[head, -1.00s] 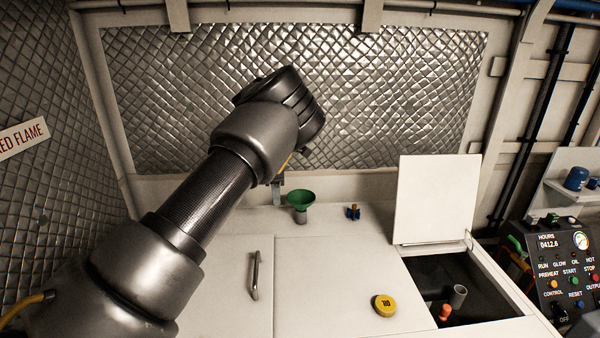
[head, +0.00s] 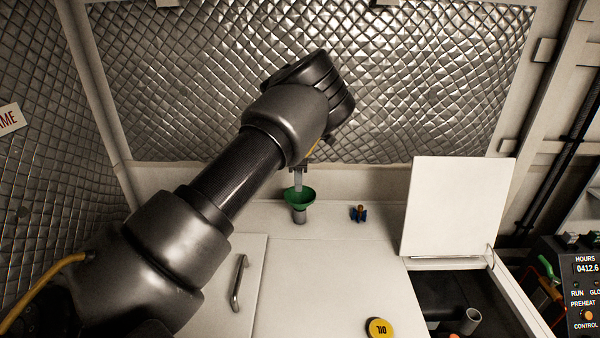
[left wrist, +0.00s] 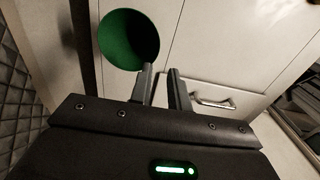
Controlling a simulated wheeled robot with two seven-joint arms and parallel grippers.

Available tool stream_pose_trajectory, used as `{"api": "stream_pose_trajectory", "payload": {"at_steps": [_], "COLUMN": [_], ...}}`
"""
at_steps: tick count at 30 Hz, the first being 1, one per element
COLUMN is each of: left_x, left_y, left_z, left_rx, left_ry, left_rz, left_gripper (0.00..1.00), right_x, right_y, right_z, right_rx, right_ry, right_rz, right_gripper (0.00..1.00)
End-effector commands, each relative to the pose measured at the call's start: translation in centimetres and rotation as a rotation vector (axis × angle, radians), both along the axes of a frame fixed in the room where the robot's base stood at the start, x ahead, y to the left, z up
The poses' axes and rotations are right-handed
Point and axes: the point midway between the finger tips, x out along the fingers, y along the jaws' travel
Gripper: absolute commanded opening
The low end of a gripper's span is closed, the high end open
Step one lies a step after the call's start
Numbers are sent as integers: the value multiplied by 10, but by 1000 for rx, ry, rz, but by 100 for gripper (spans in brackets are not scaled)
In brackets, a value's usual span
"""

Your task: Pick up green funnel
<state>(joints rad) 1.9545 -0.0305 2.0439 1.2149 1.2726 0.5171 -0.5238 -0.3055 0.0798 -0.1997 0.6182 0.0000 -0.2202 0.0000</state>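The green funnel (head: 300,197) stands upright on the back ledge of the white cabinet, its wide mouth up and a grey spout below. In the left wrist view the funnel's round green mouth (left wrist: 128,40) shows just beyond the fingers, toward the upper left. My left gripper (head: 299,186) points down at the funnel's mouth from above and behind. In the left wrist view its two fingers (left wrist: 162,84) stand apart with a gap between them and nothing in it. Whether a finger touches the rim I cannot tell. My right gripper is not in view.
A yellow cap (head: 379,328) lies on the cabinet top. A raised white lid (head: 457,208) stands beside an open compartment (head: 445,297). A control panel (head: 582,290) is at the right. The quilted wall (head: 330,90) is close behind.

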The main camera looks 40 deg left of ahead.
Motion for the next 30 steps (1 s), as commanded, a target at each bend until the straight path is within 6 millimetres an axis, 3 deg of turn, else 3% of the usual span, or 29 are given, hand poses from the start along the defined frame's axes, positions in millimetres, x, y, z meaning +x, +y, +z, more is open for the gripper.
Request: {"api": "stream_pose_trajectory", "payload": {"at_steps": [6,10,15,23,27,30], "left_x": [-1,-1,-2,-2,-2,-2], "left_y": [0,2,2,2,2,2], "left_z": [-50,-65,-73,-72,-72,-73], "left_rx": [-1,0,0,0,0,0], "left_ry": [0,0,0,0,0,0], "left_rz": [1,2,4,3,3,3], "left_gripper": [18,18,18,18,0,0], "right_x": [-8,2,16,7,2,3], "right_y": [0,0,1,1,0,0], "right_z": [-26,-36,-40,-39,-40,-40], "right_rx": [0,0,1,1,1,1], "right_ry": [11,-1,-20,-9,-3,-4], "right_rz": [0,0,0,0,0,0], "right_gripper": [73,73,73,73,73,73]}}
